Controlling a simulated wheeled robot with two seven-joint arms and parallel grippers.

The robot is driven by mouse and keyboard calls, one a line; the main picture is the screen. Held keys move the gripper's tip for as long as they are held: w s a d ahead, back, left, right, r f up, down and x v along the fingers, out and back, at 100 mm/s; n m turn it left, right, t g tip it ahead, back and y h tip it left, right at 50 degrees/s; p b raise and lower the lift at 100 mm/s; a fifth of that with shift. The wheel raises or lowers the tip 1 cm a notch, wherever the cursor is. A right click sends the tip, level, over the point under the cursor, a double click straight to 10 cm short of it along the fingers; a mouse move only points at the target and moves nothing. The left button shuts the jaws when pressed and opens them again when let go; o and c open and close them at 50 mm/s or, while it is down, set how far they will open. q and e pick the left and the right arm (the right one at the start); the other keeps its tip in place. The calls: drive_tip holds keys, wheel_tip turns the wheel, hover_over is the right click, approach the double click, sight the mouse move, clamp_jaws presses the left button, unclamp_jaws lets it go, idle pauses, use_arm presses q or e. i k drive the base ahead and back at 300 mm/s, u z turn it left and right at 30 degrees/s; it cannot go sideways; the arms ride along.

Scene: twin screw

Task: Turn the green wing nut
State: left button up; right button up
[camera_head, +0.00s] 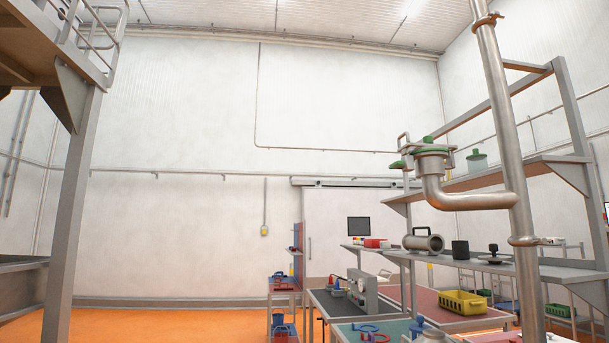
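Green parts sit on the flange at the top of a bent metal pipe (445,200), right of centre. One green piece (397,165) sticks out at the flange's left side, and a small green knob (428,139) is on its top. Either could be the green wing nut; the view is too small to tell its shape. A metal handle stands beside the knob. Neither of my grippers is in view, and nothing touches the green parts.
The bent pipe joins a tall upright pipe (505,150) in front of grey shelving (515,175). Tables with a yellow basket (463,302) and several parts stand lower down. A grey post (76,200) rises at left. Orange floor (160,325) is open left of centre.

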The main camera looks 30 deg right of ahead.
sight(398, 164)
drive_tip(key=u, duration=0.3)
drive_tip(key=i, duration=1.25)
drive_tip(key=z, duration=0.5)
drive_tip(key=i, duration=0.95)
drive_tip(key=z, duration=0.85)
